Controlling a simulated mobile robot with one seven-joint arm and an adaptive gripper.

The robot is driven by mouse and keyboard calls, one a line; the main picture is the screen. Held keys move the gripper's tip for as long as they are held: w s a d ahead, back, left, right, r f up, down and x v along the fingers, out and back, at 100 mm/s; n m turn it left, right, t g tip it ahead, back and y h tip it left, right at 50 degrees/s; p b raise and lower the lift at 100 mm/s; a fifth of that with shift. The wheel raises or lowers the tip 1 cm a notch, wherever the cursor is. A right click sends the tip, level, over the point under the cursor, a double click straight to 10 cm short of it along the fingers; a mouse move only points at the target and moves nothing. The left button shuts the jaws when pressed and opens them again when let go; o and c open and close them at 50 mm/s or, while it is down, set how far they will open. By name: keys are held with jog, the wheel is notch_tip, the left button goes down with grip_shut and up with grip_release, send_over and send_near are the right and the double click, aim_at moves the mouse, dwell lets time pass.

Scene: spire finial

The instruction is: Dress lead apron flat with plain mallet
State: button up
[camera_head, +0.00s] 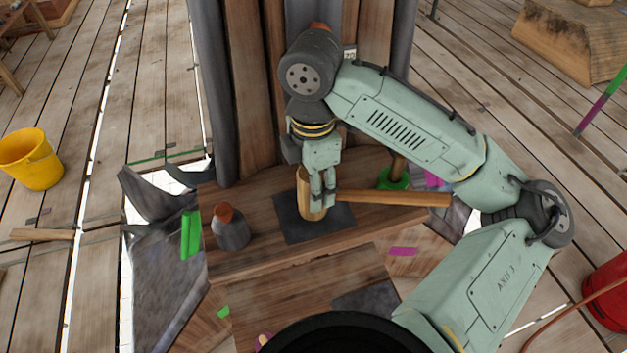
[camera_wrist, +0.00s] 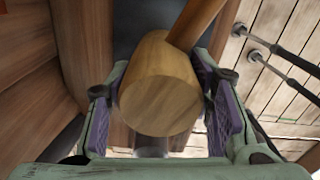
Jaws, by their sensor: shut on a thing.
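The plain wooden mallet (camera_head: 390,198) is in my gripper (camera_head: 322,197), with its handle pointing right in the head view. My gripper is shut on the mallet's head, which shows large between the purple-lined fingers (camera_wrist: 162,115) in the wrist view, the mallet's round end face (camera_wrist: 160,104) towards the camera. The dark grey lead apron (camera_head: 290,228) lies on the wooden ledge below the mallet. The head view shows the mallet head over the apron; whether it touches the lead I cannot tell. Part of the apron is hidden behind the mallet and gripper.
A grey object with a reddish-brown top (camera_head: 231,228) stands on the ledge (camera_head: 262,262) left of the apron. A green thing (camera_head: 394,180) with a wooden handle stands behind the mallet handle. Wooden and grey uprights (camera_head: 247,90) rise behind. A yellow bucket (camera_head: 32,160) stands far left.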

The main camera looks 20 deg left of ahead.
jog(key=shift+r, duration=0.1)
notch_tip(320, 180, up, 2)
jog(key=p, duration=0.2)
jog(key=shift+r+p, duration=0.2)
jog(key=shift+p, duration=0.15)
jog(key=shift+r, duration=0.85)
jog(key=w+d+r+m, duration=0.2)
jog(key=d+r+m, duration=0.2)
jog(key=r, duration=0.1)
jog(key=f+b, duration=0.2)
jog(key=f, duration=0.1)
jog(key=f+b, duration=0.1)
jog(key=f, duration=0.2)
jog(key=f+b, duration=0.2)
jog(key=f, duration=0.1)
jog(key=shift+w+a+f+b, duration=0.1)
jog(key=shift+w+a+b, duration=0.05)
jog(key=shift+a+b, duration=0.2)
notch_tip(320, 180, up, 4)
jog(key=p, duration=0.5)
